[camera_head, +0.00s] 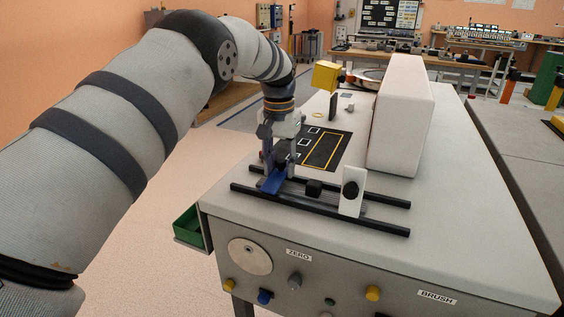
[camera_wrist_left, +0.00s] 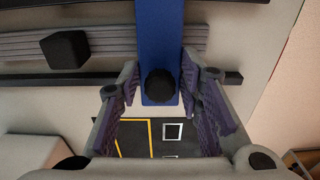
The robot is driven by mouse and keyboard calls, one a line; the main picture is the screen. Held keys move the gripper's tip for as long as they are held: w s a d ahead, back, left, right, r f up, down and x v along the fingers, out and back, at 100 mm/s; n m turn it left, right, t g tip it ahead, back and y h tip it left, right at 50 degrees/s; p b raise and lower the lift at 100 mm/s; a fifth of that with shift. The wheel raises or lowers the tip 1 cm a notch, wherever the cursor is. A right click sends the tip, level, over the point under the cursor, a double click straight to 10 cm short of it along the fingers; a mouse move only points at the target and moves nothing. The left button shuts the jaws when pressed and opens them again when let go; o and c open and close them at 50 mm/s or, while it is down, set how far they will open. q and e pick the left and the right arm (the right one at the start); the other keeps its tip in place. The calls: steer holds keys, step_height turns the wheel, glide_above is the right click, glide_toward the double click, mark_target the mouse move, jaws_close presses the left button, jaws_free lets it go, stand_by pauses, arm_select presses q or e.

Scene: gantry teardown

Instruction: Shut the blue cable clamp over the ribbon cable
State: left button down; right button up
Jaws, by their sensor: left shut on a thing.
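The blue cable clamp (camera_head: 271,183) is at the left end of the two black rails on the bench top. In the left wrist view the blue clamp (camera_wrist_left: 158,40) is a flat bar with a round black knob (camera_wrist_left: 159,85) at its near end. It crosses in front of the grey ribbon cable (camera_wrist_left: 108,43), which shows on both sides. I cannot tell whether the bar touches the cable. My left gripper (camera_head: 276,165) is shut on the clamp, its fingers on either side of the knob end (camera_wrist_left: 158,78). My right gripper is not in view.
A black block (camera_head: 314,188) and a white upright plate with a black knob (camera_head: 352,191) stand right of the clamp, by the black rails (camera_head: 380,228). A large white housing (camera_head: 402,115) stands behind. A green bin (camera_head: 188,228) hangs at the bench's left side.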

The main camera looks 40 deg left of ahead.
mark_target(279, 162)
arm_select(q)
steer(key=shift+s+f, duration=0.1)
steer(key=shift+f, duration=0.15)
steer(key=c, duration=1.4)
jaws_free()
steer(key=shift+r, duration=0.35)
steer(key=r, duration=1.1)
steer(key=shift+s+r, duration=0.2)
steer(key=shift+r, duration=0.05)
steer(key=shift+d+f, duration=0.1)
steer(key=shift+f, duration=0.05)
